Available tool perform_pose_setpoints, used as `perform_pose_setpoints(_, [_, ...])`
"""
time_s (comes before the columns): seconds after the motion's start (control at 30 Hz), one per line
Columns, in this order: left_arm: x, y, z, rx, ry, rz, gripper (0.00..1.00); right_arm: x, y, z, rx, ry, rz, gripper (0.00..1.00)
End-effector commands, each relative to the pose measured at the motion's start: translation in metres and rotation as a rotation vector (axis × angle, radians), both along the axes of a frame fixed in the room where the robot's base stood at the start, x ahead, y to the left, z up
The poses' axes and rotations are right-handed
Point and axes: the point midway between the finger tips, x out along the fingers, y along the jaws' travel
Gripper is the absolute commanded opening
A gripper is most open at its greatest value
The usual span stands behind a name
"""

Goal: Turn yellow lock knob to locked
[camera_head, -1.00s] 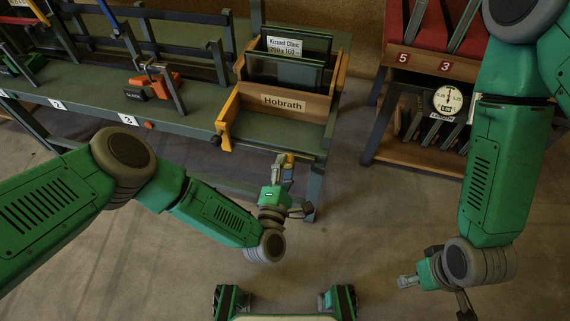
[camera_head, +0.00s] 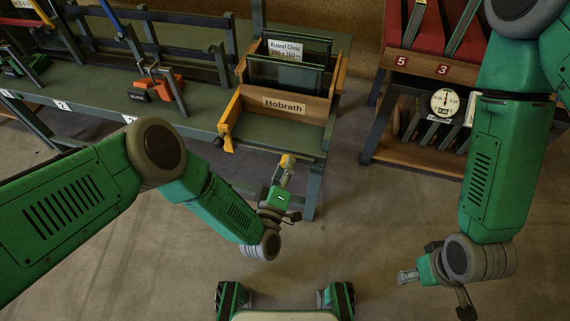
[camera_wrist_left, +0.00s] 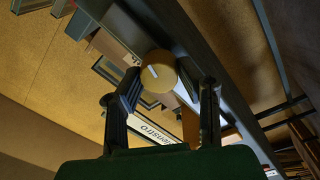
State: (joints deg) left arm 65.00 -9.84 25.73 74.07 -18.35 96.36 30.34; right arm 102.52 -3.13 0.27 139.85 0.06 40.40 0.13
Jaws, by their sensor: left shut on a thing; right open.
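The yellow knob (camera_wrist_left: 158,76) shows in the left wrist view as a round cap with a short white mark slanting toward the upper left. In the head view, the yellow knob (camera_head: 287,161) is small, below the front edge of the Hobrath tray stand. My left gripper (camera_head: 285,172) is shut on the knob; in the left wrist view its fingers (camera_wrist_left: 168,90) stand on either side of it. The lock markings around the knob cannot be read. My right gripper (camera_head: 405,276) is open and empty, low at the right over the floor.
The wooden Hobrath tray (camera_head: 298,106) holds dark framed panes and has a yellow bar at its left. A green bench (camera_head: 190,122) with orange clamps runs left. A shelf with a dial gauge (camera_head: 445,101) stands right. The floor (camera_head: 350,240) between my arms is clear.

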Motion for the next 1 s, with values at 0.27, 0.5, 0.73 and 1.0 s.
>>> perform_pose_setpoints(0.27, [-0.0031, -0.0030, -0.0027, 0.172, -0.035, -0.010, 0.03, 0.0000, 0.0000, 0.0052, 0.000, 0.000, 0.000, 0.49])
perform_pose_setpoints(0.5, [-0.0030, -0.0020, -0.0036, 0.249, -0.054, -0.007, 0.02, -0.0001, 0.0001, 0.0069, 0.000, 0.000, 0.000, 0.49])
perform_pose_setpoints(0.73, [-0.0032, -0.0017, -0.0043, 0.270, -0.059, -0.007, 0.02, 0.0000, 0.0001, 0.0073, 0.000, 0.000, 0.000, 0.49])
perform_pose_setpoints(1.0, [-0.0034, -0.0015, -0.0047, 0.272, -0.058, -0.008, 0.02, 0.0000, 0.0000, 0.0072, 0.000, 0.000, 0.000, 0.49])
